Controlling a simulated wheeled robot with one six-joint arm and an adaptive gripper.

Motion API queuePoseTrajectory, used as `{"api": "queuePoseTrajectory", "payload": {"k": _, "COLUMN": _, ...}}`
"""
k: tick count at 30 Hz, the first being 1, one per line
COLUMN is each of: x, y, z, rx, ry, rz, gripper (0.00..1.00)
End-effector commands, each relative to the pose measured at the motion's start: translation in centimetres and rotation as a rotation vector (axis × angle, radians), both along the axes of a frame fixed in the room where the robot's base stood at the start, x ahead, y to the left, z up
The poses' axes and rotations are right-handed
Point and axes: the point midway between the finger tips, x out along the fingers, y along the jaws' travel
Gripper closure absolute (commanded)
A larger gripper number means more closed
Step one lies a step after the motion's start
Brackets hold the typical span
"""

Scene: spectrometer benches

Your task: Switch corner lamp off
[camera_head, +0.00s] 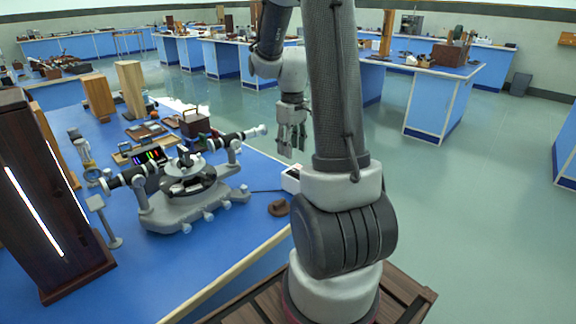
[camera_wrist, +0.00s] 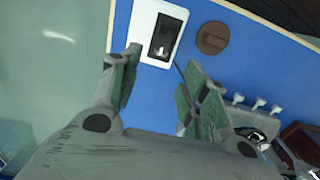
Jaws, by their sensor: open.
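A white switch box (camera_head: 291,178) sits at the right edge of the blue bench, partly hidden behind my arm. My gripper (camera_head: 291,140) is above the bench edge near the box, pointing down. In the wrist view my gripper (camera_wrist: 160,92) has its fingers spread apart with nothing between them, and the box lies just beyond the tips. A tall dark wooden housing (camera_head: 75,230) with bright glowing slits stands at the left; I cannot tell if it is the corner lamp.
A brown round object (camera_head: 278,207) lies beside the box, also in the wrist view (camera_wrist: 212,38). A grey spectrometer (camera_head: 190,190) fills the bench middle. A thin dark cable runs near the box. Open floor (camera_head: 450,210) lies to the right.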

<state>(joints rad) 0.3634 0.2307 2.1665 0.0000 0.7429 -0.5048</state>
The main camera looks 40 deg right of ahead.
Motion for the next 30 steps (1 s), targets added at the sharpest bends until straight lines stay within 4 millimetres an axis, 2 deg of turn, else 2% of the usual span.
{"api": "queuePoseTrajectory", "payload": {"k": 6, "x": -0.1, "y": 0.1, "z": -3.9, "rx": 0.001, "ry": 0.004, "rz": -0.001, "gripper": 0.55}}
{"api": "queuePoseTrajectory", "payload": {"k": 10, "x": -0.1, "y": 0.1, "z": -5.6, "rx": 0.001, "ry": 0.004, "rz": -0.002, "gripper": 0.55}}
{"api": "queuePoseTrajectory", "payload": {"k": 15, "x": -0.1, "y": 0.0, "z": -6.6, "rx": 0.001, "ry": 0.002, "rz": -0.002, "gripper": 0.55}}
{"api": "queuePoseTrajectory", "payload": {"k": 22, "x": -0.1, "y": 0.0, "z": -6.6, "rx": 0.001, "ry": 0.001, "rz": -0.002, "gripper": 0.55}}
{"api": "queuePoseTrajectory", "payload": {"k": 27, "x": -0.1, "y": 0.0, "z": -6.6, "rx": 0.001, "ry": 0.001, "rz": -0.002, "gripper": 0.86}}
{"api": "queuePoseTrajectory", "payload": {"k": 30, "x": -0.1, "y": 0.0, "z": -6.6, "rx": 0.001, "ry": 0.001, "rz": -0.002, "gripper": 1.0}}
